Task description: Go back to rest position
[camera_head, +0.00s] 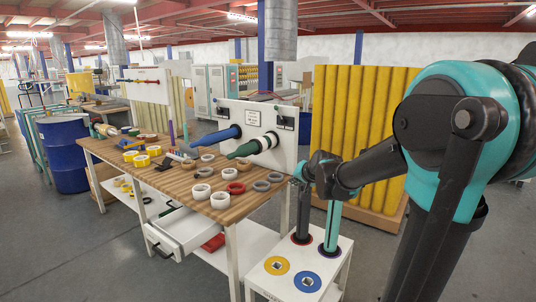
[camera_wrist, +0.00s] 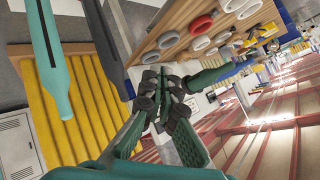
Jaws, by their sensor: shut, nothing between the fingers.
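My gripper (camera_wrist: 165,92) is shut and empty; its fingers meet in the middle of the wrist view. In the head view my arm reaches in from the right, and my gripper end (camera_head: 304,172) is at the right end of the wooden table, near the white rewinding machine (camera_head: 284,150). The machine has a blue spindle (camera_head: 216,136) and a green spindle (camera_head: 243,150) with a white ring at its base. In the head view I cannot make out the fingertips clearly.
A low white stand (camera_head: 325,268) below my arm holds a black post (camera_head: 303,215) and a teal post (camera_head: 333,222). The wooden table (camera_head: 176,183) carries several tape rolls. Yellow rolls (camera_head: 350,120) stand behind. Grey floor (camera_head: 110,262) is clear at the lower left.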

